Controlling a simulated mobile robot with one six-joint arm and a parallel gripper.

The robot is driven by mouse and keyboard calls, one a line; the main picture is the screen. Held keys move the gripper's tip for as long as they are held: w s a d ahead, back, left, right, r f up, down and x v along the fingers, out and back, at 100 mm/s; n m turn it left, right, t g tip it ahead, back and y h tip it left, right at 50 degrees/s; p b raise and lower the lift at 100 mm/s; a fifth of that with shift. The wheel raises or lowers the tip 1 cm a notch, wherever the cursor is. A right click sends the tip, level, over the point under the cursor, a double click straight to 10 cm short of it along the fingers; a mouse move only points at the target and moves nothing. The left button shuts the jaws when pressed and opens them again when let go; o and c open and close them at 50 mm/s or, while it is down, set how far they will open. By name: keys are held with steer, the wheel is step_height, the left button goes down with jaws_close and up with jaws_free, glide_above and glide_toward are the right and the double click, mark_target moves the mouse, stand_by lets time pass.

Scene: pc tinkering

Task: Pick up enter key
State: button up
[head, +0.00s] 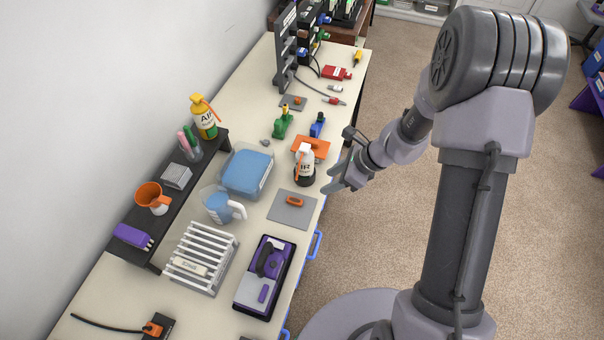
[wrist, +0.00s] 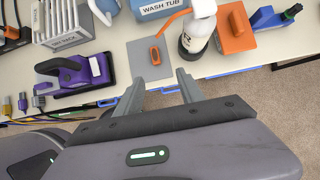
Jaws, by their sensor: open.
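I cannot make out with certainty which object is the enter key. An orange piece (head: 294,201) lies on a grey square mat (head: 283,215) near the table's front edge; it also shows in the wrist view (wrist: 155,55). A small grey piece (head: 265,142) lies behind the blue-filled tub, and a small pale piece (head: 335,88) lies farther back on the table; both are too small to name. My gripper (head: 343,180) is open and empty, just off the front edge beside the spray bottle. In the wrist view its fingers (wrist: 160,88) spread below the grey mat.
A white spray bottle (head: 305,163) stands close to my gripper. The wash tub (head: 246,172), a jug (head: 220,206), a slatted rack (head: 200,258) and a purple tool (head: 263,273) crowd the table. The floor beyond the table's front edge is open.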

steer(key=b, duration=0.4)
glide_toward(296, 200)
steer(key=shift+w+a+f, duration=0.15)
steer(key=shift+w+f, duration=0.05)
steer(key=shift+f, duration=0.25)
steer(key=shift+w+a+f, duration=0.15)
steer(key=shift+f, duration=0.3)
steer(key=x, duration=0.2)
steer(key=b+x, duration=0.1)
steer(key=x, duration=0.1)
steer(key=b+x, duration=0.1)
steer(key=x, duration=0.1)
steer(key=shift+s+a, duration=0.25)
jaws_close()
